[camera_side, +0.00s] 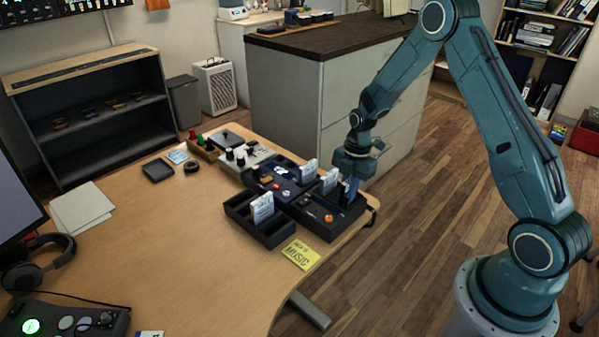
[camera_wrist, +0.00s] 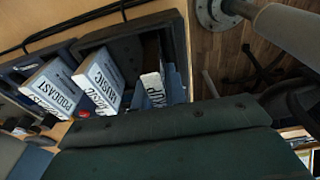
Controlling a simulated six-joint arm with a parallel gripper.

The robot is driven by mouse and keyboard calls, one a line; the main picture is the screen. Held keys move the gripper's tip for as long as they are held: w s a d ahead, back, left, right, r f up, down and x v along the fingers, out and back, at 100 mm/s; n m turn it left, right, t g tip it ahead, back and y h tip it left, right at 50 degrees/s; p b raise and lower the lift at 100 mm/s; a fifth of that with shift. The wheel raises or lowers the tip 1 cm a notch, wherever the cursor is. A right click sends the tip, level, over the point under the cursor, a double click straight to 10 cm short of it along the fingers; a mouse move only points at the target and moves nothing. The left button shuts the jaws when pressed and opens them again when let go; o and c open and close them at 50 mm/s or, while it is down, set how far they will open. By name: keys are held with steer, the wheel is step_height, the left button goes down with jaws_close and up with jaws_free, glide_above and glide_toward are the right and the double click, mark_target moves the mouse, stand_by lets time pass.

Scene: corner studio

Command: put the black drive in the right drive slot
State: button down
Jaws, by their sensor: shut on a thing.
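My gripper (camera_side: 350,184) is low over the right end of the dark drive tray (camera_side: 318,227) near the table edge. In the wrist view its blue fingers (camera_wrist: 168,84) are shut on a drive (camera_wrist: 152,91) with a white label ending in "KUP". The drive is at or inside the tray's slot; its lower part is hidden, so I cannot tell how deep it sits. Its body colour is unclear; no plainly black drive shows. A drive labelled "MUSIC" (camera_wrist: 101,82) and one labelled "PODCAST" (camera_wrist: 52,88) stand beside it, apart from the fingers.
Another tray (camera_side: 262,233) at the left holds an upright white-labelled drive (camera_side: 262,208). A yellow note (camera_side: 301,254) lies in front. Control boxes (camera_side: 240,152) stand behind. The table's right edge is close to my gripper. The middle of the table is clear.

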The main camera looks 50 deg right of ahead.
steer(key=shift+f, duration=0.8)
stand_by(0.8)
steer(key=c, duration=1.7)
jaws_free()
steer(key=shift+d+r, duration=0.2)
steer(key=shift+r, duration=1.4)
steer(key=shift+d+r, duration=0.2)
steer(key=shift+r, duration=1.45)
steer(key=shift+d+r, duration=0.2)
steer(key=shift+r, duration=2.05)
